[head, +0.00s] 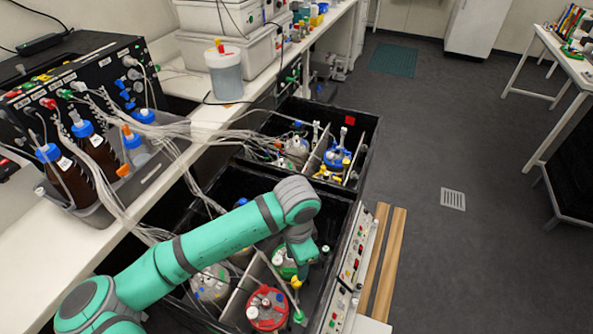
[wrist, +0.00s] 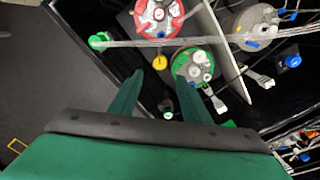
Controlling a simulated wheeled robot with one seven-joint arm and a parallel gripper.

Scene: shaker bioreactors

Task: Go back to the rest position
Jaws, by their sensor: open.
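My gripper (wrist: 158,84) is open, with its two green fingers apart and nothing held between them in the wrist view. In the head view, my gripper (head: 302,258) points down over the near black shaker box (head: 347,243), above a green-lidded vessel. The green-lidded vessel (wrist: 193,67) is at the right fingertip in the wrist view; I cannot tell whether they touch. A red-lidded vessel (head: 267,307) stands nearer in the same box and also shows at the top of the wrist view (wrist: 158,16). My arm partly hides the box and its vessels.
A far black shaker box (head: 366,140) holds a blue-lidded vessel (head: 337,158). Tubes run from the bench (head: 110,226) into the boxes. Brown bottles (head: 70,180) stand in a tray on the bench.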

